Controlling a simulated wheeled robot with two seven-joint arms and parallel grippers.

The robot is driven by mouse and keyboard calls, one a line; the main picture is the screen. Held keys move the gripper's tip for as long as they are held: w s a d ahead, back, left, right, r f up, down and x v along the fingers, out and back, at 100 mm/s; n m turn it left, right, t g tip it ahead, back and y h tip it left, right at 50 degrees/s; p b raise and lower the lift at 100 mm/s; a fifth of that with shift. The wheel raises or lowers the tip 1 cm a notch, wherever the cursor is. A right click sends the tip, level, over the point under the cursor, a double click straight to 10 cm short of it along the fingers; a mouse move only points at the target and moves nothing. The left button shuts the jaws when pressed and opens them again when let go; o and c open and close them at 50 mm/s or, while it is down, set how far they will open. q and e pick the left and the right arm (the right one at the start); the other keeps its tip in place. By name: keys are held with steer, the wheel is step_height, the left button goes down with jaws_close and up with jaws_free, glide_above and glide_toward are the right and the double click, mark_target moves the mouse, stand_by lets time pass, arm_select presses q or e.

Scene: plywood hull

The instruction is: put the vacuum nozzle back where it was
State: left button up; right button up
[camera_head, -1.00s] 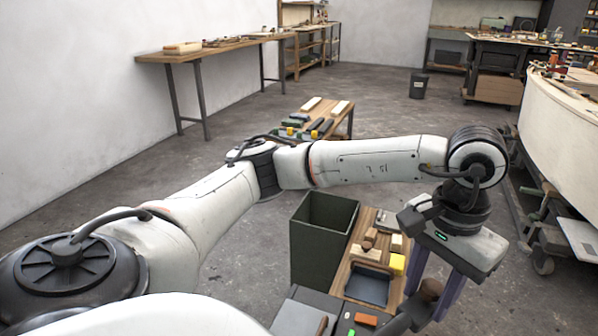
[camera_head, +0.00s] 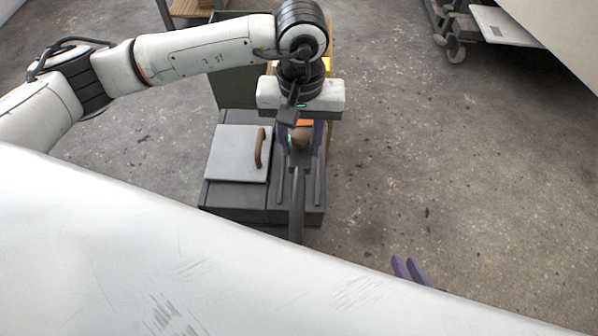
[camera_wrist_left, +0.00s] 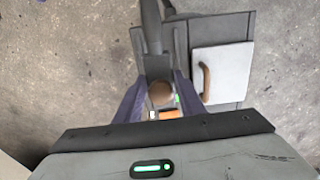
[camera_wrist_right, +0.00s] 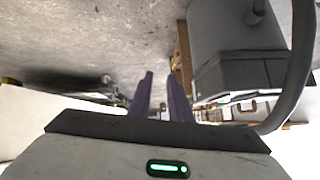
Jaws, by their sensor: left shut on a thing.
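My left gripper (camera_head: 300,142) is shut on the vacuum nozzle (camera_head: 297,205), a dark, long piece with a round brown knob between the purple fingers. The left wrist view also shows the nozzle (camera_wrist_left: 152,35) and the gripper (camera_wrist_left: 160,88). The nozzle lies over the right part of a dark grey unit (camera_head: 235,200), lined up between two raised dark rails. I cannot tell whether it touches the unit. My right gripper (camera_head: 408,268) is empty, low at the right in the head view. Its fingertips (camera_wrist_right: 160,76) stand apart in the right wrist view.
A light grey lid (camera_head: 235,150) with a brown handle (camera_head: 260,148) covers the unit's left part. A dark green bin (camera_head: 240,88) stands behind. An orange block (camera_head: 304,123) shows by the nozzle. A dark hose (camera_wrist_right: 298,70) curves through the right wrist view. Floor right of the unit is clear.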

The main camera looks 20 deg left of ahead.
mark_target(300, 150)
arm_select(q)
step_height(300, 150, down, 3)
steer(key=shift+f, duration=0.2)
steer(key=shift+f+b, duration=0.3)
steer(key=shift+f, duration=0.3)
step_height(300, 150, down, 3)
steer(key=shift+f+b, duration=0.1)
steer(key=shift+b, duration=0.3)
steer(key=shift+f, duration=0.15)
steer(key=o, duration=0.5)
steer(key=shift+f, duration=0.15)
steer(key=o, duration=0.4)
arm_select(e)
steer(key=shift+w+a+f+n+g+y, duration=0.3)
steer(key=shift+w+a+f, duration=0.25)
steer(key=shift+w+a, duration=0.15)
